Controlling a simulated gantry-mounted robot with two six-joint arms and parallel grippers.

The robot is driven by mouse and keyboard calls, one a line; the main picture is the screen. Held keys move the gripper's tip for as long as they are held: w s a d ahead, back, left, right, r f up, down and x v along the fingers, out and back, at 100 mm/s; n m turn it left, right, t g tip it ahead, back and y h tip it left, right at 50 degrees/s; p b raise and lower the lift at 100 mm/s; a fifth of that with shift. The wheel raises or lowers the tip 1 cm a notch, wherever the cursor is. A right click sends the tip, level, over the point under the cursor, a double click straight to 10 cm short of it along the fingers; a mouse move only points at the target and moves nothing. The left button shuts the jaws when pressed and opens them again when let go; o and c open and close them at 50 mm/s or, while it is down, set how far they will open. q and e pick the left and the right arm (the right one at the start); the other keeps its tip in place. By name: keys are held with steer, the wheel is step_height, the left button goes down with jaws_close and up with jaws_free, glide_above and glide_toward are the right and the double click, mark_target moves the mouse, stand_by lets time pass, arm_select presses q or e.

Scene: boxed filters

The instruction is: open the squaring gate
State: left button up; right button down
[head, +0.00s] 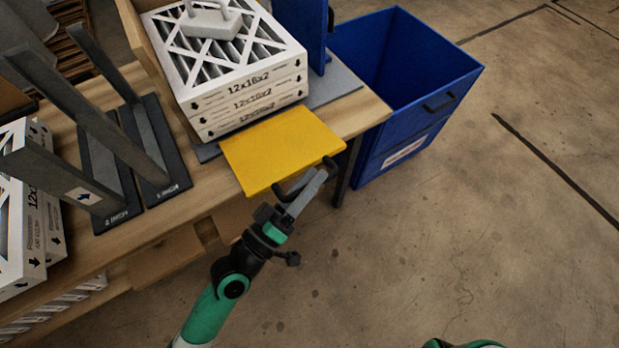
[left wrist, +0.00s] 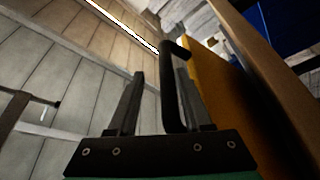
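The squaring gate is a yellow panel (head: 280,148) at the bench's front edge, before the filter stack (head: 245,95). I cannot tell its exact tilt. Its black bar handle (head: 331,163) is on the side nearest me. My left gripper (head: 305,190) is at this handle, its fingers partly covering it. In the left wrist view, the handle (left wrist: 171,95) stands between my two open fingers (left wrist: 160,98), nearer the right one, with a gap to the left one. The yellow panel (left wrist: 208,85) is just right of them. My right gripper is out of view.
A blue bin (head: 420,110) stands right of the bench (head: 360,112). A blue upright panel (head: 302,30) is behind the stack. Dark slotted stands (head: 155,150) and more boxed filters (head: 30,215) are on the left. The floor at right is clear.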

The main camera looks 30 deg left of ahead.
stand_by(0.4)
arm_select(q)
steer(key=shift+s+a+f, duration=0.15)
steer(key=shift+s, duration=0.2)
steer(key=b+v, duration=0.5)
steer(key=v, duration=0.6)
